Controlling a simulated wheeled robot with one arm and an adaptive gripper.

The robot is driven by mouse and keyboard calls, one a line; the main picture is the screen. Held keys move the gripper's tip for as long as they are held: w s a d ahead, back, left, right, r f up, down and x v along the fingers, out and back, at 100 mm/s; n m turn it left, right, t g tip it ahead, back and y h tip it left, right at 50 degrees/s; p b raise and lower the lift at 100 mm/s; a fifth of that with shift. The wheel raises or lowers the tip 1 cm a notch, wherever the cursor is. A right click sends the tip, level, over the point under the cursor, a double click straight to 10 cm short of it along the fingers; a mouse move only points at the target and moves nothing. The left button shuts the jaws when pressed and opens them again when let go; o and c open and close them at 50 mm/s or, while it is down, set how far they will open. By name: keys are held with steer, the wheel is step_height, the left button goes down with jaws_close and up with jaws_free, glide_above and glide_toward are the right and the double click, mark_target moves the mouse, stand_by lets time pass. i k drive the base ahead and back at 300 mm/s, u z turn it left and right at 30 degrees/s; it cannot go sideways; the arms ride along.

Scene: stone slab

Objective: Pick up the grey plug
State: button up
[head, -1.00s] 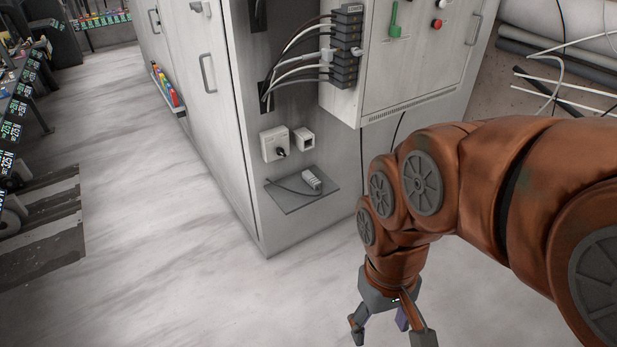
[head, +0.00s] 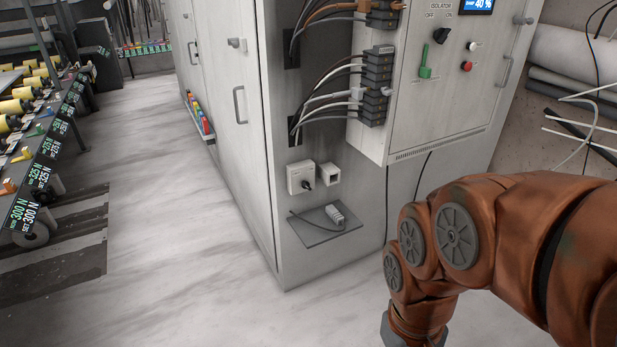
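A light grey, ribbed plug-like block (head: 336,213) lies on a small dark grey shelf (head: 318,238) low on the cabinet's side. A thin dark cable runs from it to the left across the shelf. It looks like the grey plug. My arm comes in from the right, and my wrist reaches the bottom edge of the head view, in front of and below the shelf. My gripper's fingers are cut off below the frame, so their state is hidden. Nothing touches the block.
Above the shelf are a white socket with a black plug (head: 307,181) and a small open white box (head: 328,173). Black terminal blocks (head: 376,88) with several cables are higher up. A dark cable hangs beside the cabinet (head: 228,120). The floor in front is clear.

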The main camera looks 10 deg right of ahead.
mark_target(333, 211)
steer(key=u, duration=0.25)
steer(key=i, duration=1.35)
steer(key=u, duration=0.4)
